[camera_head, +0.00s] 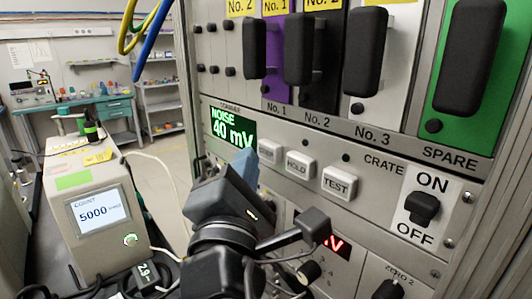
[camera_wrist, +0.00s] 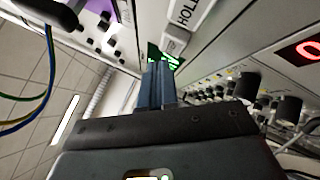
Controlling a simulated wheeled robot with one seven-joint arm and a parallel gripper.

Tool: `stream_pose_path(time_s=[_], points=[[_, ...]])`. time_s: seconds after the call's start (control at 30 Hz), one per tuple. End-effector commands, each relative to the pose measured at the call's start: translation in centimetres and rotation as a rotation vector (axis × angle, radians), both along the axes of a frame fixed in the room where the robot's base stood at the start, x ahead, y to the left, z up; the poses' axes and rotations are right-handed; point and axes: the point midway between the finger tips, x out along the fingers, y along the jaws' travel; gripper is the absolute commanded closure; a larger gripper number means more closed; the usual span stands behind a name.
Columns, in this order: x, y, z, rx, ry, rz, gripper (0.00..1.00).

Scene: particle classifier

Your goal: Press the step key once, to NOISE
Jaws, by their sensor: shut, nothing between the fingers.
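The green display (camera_head: 232,127) on the crate panel reads "NOISE 40 mV". The step key (camera_head: 269,150) is the white key just right of the display, its label not readable. It also shows in the wrist view (camera_wrist: 175,42), beyond the fingertips. My gripper (camera_head: 245,162) is shut and empty, its blue fingers in front of the panel at the display's lower right, just left of the step key. In the wrist view its fingers (camera_wrist: 158,70) point at the display and key. I cannot tell whether the tips touch the key; a small gap seems to show.
White HOLD (camera_head: 300,164) and TEST (camera_head: 339,183) keys sit right of the step key. An ON/OFF switch (camera_head: 423,207) is farther right. Black module handles (camera_head: 369,52) stick out above. A counter box (camera_head: 97,212) reading 5000 stands at left. Knobs (camera_head: 388,290) are below.

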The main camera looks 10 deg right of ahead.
Motion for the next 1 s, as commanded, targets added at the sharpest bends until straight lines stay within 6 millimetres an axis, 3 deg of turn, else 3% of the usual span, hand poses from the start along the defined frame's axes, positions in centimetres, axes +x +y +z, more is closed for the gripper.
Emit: stream_pose_path(time_s=[0.33,0.8,1.0], points=[[-0.2,0.3,0.0,0.001,0.000,0.001,1.00],[-2.4,3.6,-0.1,0.000,0.001,0.001,1.00],[-2.8,4.2,0.0,0.000,0.000,0.000,1.00]])
